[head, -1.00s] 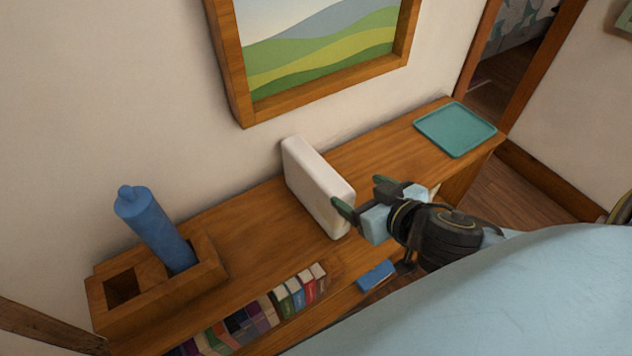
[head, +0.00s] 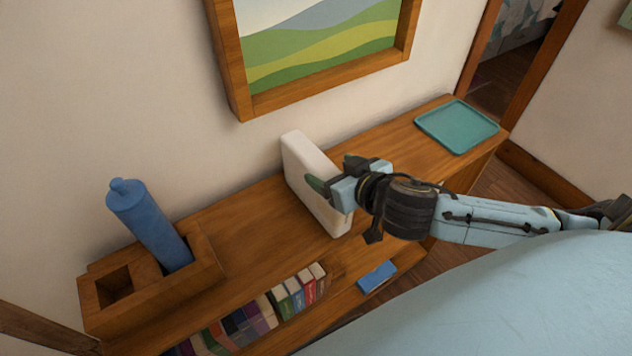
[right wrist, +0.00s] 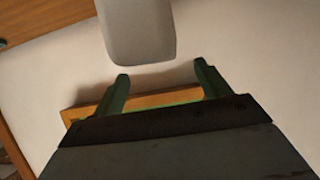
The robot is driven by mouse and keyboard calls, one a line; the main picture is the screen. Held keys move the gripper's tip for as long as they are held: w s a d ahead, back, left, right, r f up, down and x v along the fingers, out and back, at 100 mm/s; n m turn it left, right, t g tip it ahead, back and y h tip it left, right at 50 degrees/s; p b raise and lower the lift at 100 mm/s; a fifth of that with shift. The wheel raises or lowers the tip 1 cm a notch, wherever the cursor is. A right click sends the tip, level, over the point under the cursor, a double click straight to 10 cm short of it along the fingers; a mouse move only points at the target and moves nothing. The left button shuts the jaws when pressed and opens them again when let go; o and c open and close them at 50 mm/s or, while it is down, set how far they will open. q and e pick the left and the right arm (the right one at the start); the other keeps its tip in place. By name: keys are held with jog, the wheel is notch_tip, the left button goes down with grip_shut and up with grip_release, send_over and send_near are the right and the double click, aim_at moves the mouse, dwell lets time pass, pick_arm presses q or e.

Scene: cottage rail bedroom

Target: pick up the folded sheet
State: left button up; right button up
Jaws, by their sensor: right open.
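The folded sheet (head: 308,178) is a white block with rounded edges standing on edge on the wooden shelf top. My right gripper (head: 328,180) is at its right side in the head view, and part of the sheet is hidden behind the gripper. In the right wrist view, the end of the sheet (right wrist: 138,32) shows ahead of the right gripper (right wrist: 162,82). The two green fingers are apart with nothing between them, and the sheet's end lies just beyond the fingertips. My left gripper is not in view.
A teal tray (head: 457,127) lies at the shelf's right end. A wooden box (head: 124,300) holding a blue bottle (head: 150,225) stands at the left. Books (head: 290,297) and a blue item (head: 377,276) are on the lower shelf. A framed picture (head: 245,100) hangs on the wall.

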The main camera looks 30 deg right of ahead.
aim_at(320, 163)
jog(key=p+x, duration=0.1)
jog(key=x, duration=0.4)
jog(key=shift+s, duration=0.1)
jog(key=shift+r, duration=0.1)
grip_shut()
jog(key=shift+r, duration=0.1)
